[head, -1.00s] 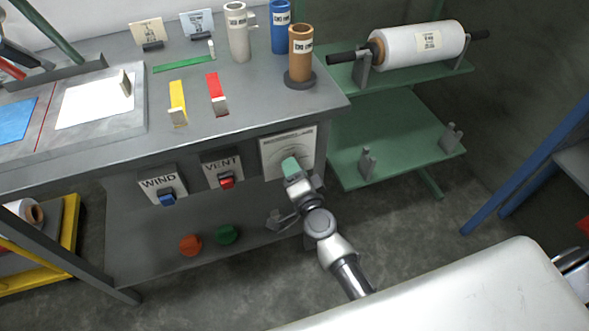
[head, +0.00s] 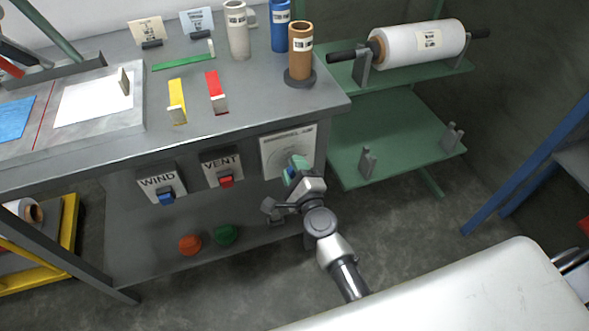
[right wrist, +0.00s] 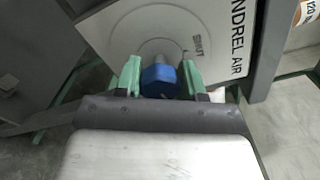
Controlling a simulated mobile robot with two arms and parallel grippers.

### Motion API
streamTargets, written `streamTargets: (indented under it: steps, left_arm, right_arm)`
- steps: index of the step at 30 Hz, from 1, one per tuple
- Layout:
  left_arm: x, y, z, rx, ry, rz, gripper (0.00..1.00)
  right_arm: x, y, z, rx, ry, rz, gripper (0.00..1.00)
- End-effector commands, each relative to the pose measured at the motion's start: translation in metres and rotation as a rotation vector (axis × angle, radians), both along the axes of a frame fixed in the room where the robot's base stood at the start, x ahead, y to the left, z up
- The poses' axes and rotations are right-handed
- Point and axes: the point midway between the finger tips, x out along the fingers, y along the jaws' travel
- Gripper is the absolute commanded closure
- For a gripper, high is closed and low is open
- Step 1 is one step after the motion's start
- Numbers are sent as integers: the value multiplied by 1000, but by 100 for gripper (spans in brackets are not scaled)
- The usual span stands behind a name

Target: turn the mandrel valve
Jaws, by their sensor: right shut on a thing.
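The mandrel valve is a blue knob (right wrist: 158,80) on a white dial plate (right wrist: 128,27) marked with an arc, "SHUT" and "MANDREL AIR" in the right wrist view. In the head view the plate (head: 287,147) is on the bench front, and a bit of the blue knob (head: 290,172) shows beside my gripper. My right gripper (right wrist: 157,75) has its green fingers on both sides of the knob, shut on it. The same right gripper (head: 297,165) shows in the head view, its wrist tilted. My left gripper is not in view.
The WIND switch (head: 163,185) and VENT switch (head: 222,168) are left of the plate. The bench top (head: 250,110) with several tubes is above. A green rack (head: 405,130) with a film roll (head: 420,45) stands at right.

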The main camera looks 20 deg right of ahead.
Motion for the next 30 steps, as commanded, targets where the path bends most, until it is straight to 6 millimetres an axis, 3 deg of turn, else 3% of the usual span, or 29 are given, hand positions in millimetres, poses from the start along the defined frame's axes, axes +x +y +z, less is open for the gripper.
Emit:
streamTargets:
  steps: [12, 28, 29, 30]
  left_arm:
    - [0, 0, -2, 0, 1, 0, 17]
    - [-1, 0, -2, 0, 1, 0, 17]
    - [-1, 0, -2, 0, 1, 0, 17]
    - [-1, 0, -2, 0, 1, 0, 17]
  right_arm:
    - [0, 0, -2, 182, 8, 0, 84]
    - [-1, 0, -2, 207, 11, 0, 84]
    - [-1, 0, -2, 207, 11, 0, 59]
    - [-1, 0, -2, 206, 11, 0, 53]
